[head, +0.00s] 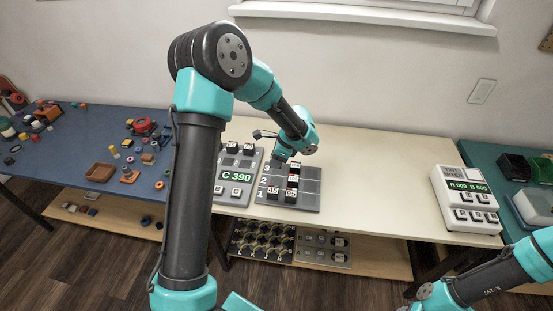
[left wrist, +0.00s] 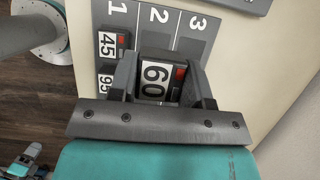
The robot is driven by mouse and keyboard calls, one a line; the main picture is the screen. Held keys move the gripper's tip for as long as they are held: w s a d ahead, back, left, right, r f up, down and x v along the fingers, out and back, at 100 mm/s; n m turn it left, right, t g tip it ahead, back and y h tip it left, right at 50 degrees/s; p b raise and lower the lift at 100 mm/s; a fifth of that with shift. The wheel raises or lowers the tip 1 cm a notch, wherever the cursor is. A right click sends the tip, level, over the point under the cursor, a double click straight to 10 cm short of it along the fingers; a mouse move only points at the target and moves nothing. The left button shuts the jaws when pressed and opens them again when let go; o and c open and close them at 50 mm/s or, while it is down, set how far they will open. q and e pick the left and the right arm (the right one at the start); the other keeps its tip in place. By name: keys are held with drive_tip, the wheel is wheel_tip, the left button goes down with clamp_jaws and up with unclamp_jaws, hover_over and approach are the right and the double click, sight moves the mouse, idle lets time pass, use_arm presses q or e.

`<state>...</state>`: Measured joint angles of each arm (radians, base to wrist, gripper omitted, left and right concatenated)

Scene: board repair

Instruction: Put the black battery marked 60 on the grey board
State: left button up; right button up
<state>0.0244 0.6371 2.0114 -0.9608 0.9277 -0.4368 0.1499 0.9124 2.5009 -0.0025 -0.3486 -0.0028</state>
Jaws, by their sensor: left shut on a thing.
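The black battery marked 60 (left wrist: 154,80) is between the fingers of my left gripper (left wrist: 157,74), which is shut on it, in the left wrist view. It has a white label and a red patch. Behind it is the grey board (left wrist: 195,27), with lanes marked 1, 2 and 3. Batteries marked 45 (left wrist: 108,44) and 95 (left wrist: 107,82) sit in lane 1. In the head view my left gripper (head: 284,157) is over the far edge of the grey board (head: 311,187); the held battery is hard to make out there. I cannot tell whether it touches the board.
A grey device reading C 390 (head: 237,177) stands left of the board. A white tester (head: 466,200) stands at the cream table's right end. The table (head: 380,180) between board and tester is clear. A blue table (head: 85,175) with small parts is at left.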

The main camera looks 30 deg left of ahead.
use_arm(q)
approach(273, 182)
drive_tip(key=shift+a+x, duration=0.2)
drive_tip(key=shift+x, duration=2.55)
drive_tip(key=shift+f, duration=0.45)
drive_tip(key=o, duration=1.1)
drive_tip(key=shift+c, duration=0.2)
drive_tip(key=v, duration=1.7)
drive_tip(key=shift+r, duration=0.25)
